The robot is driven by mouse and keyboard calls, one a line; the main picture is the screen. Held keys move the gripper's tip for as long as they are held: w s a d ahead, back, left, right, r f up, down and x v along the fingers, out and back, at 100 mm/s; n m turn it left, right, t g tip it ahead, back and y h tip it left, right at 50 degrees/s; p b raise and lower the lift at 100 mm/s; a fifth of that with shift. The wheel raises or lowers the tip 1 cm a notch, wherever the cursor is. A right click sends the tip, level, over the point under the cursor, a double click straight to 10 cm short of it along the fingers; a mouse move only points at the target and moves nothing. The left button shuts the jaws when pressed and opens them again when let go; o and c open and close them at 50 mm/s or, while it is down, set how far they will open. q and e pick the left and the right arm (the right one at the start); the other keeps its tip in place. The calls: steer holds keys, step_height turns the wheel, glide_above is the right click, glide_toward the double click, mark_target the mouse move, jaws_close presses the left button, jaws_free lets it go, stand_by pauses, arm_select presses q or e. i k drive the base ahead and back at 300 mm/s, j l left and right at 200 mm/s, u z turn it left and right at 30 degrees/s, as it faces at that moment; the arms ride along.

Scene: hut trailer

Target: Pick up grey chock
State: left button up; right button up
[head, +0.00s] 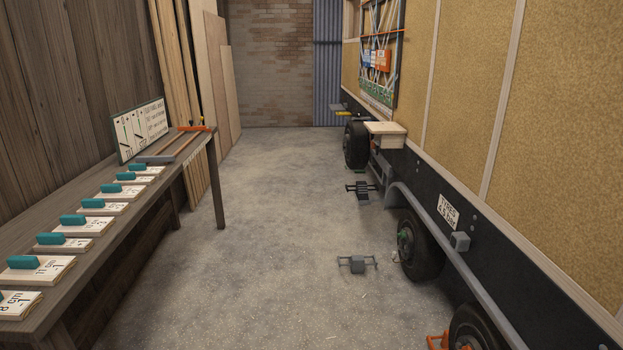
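No thing in the head view is clearly a grey chock. A small dark grey object (357,264) with a blocky middle and a bar to each side lies on the floor, left of the middle wheel (419,246). A similar, darker object (361,190) lies farther back, near the far wheel (356,145). I cannot tell whether either is a chock. An orange piece (437,341) shows by the nearest wheel (474,329), cut by the lower edge. Neither of my grippers is in view.
A wooden bench (150,203) along the left wall bears cards with teal blocks (73,220), a sign board (140,128) and an orange-ended tool (196,128). The trailer (490,222) fills the right, with a wooden step (386,134). The concrete floor (255,250) between is clear.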

mark_target(357, 263)
steer(key=i, duration=2.3)
